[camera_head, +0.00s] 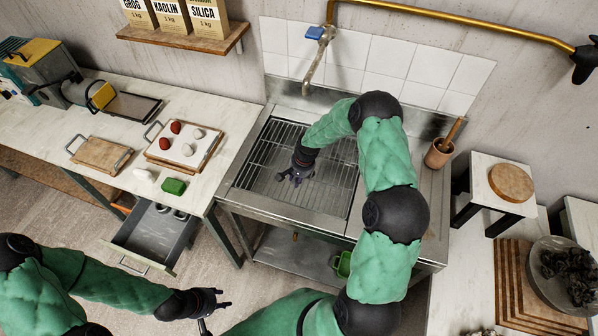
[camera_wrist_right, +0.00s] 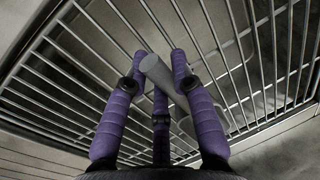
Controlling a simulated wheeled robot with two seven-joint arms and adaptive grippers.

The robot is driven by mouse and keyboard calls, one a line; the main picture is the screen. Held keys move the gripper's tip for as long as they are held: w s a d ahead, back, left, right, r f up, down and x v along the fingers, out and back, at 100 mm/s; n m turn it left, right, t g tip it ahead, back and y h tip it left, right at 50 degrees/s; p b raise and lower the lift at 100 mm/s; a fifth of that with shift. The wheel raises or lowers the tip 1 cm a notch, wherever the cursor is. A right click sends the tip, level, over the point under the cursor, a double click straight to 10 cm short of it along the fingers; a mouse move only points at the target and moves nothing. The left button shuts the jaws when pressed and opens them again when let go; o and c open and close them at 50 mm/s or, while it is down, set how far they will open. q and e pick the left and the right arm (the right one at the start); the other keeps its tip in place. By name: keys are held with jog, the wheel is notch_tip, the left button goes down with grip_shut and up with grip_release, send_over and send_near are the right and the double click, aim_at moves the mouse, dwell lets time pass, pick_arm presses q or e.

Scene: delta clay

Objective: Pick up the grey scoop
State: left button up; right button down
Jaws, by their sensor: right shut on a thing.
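The grey scoop (camera_wrist_right: 157,71) shows in the right wrist view as a pale grey rounded handle, with more of its grey body running down behind the right-hand finger. My right gripper (camera_head: 296,175) is low over the wire grid of the sink in the head view. In the right wrist view its purple fingers (camera_wrist_right: 158,62) are closed around the handle, above the grid bars. In the head view I cannot make out the scoop at the gripper. My left gripper (camera_head: 222,300) is at the lower left over the floor, its dark fingers apart and empty.
The steel sink (camera_head: 228,197) surrounds the wire grid (camera_head: 335,185), with a tap (camera_head: 318,62) above its back edge. A pot with a wooden tool (camera_head: 439,153) stands to the right.

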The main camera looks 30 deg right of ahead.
jog(key=shift+r, duration=0.15)
jog(key=shift+r, duration=0.25)
notch_tip(320, 180, up, 2)
jog(key=shift+w+r, duration=0.1)
jog(key=shift+r, duration=0.15)
jog(key=s+a+r, duration=0.9)
jog(key=s, duration=0.1)
jog(key=shift+s+a+r, duration=0.15)
jog(key=shift+s+r, duration=0.2)
jog(key=shift+s, duration=0.05)
